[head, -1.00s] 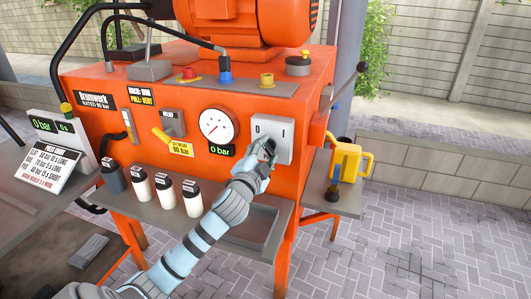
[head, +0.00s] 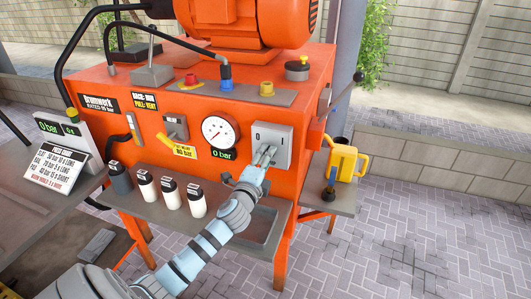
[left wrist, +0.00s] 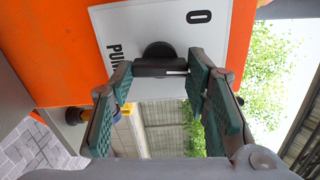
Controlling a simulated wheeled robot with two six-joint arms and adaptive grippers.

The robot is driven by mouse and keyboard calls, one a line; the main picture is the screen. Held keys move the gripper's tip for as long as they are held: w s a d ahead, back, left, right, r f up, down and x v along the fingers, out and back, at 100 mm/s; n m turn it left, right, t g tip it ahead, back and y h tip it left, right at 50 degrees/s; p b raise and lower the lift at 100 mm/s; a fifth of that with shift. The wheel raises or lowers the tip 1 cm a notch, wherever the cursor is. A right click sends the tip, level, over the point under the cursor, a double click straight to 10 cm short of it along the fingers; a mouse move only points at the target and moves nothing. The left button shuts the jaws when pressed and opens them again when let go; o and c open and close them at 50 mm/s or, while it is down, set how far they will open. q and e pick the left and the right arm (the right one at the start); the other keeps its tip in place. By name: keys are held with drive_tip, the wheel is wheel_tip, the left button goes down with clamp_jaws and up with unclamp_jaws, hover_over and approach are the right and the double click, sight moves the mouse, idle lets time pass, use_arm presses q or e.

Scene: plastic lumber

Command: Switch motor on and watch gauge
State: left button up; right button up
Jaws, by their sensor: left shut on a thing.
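The grey motor switch plate (head: 284,140) is on the right of the orange pump unit's front, with a 0 mark. In the left wrist view the plate (left wrist: 180,22) carries 0 and a partly hidden word, and a black knob (left wrist: 158,50) with a bar. My left gripper (head: 264,156) is at the plate; in the wrist view its green-padded fingers (left wrist: 160,72) are shut on the knob's bar. The round gauge (head: 219,132) is left of the plate, its needle toward the lower left. The green readout (head: 223,155) below says 0 bar. My right gripper is not in view.
The orange motor (head: 245,18) sits on top. Several small bottles (head: 170,190) stand on the shelf under the panel. A yellow jug (head: 346,162) is on a side shelf. A 0 bar display (head: 62,130) stands at left. Paving is open at right.

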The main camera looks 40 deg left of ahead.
use_arm(q)
drive_tip(key=shift+f+m+p, duration=0.1)
drive_tip(key=shift+m+p, duration=1.4)
drive_tip(key=shift+m, duration=1.4)
drive_tip(key=o, duration=1.2)
drive_tip(key=shift+c, duration=0.2)
drive_tip(key=shift+s, duration=0.15)
drive_tip(key=v, duration=1.2)
